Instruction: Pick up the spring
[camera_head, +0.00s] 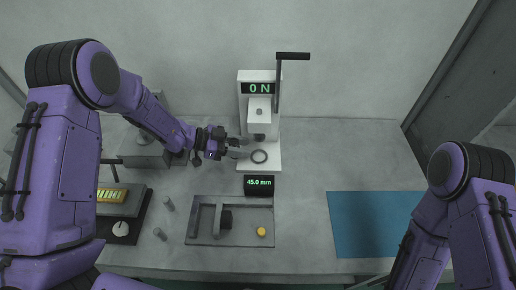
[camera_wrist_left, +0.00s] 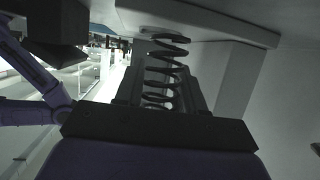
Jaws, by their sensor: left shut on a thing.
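My left gripper (camera_head: 243,148) reaches in from the left, its fingertips beside the press base. In the left wrist view, a dark coil spring (camera_wrist_left: 166,68) stands lengthwise between the two grey fingers, and the gripper is shut on it. The spring's upper coils show beyond the fingers; its lower end is partly hidden. In the head view the spring is too small to make out. My right arm shows at the lower right, but its gripper is outside the picture.
The white press (camera_head: 259,112) with a black lever and an "ON" display stands just right of the left gripper. A 45.0 mm readout (camera_head: 259,182), a grey tray (camera_head: 200,241) and a blue mat (camera_head: 372,225) are nearer.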

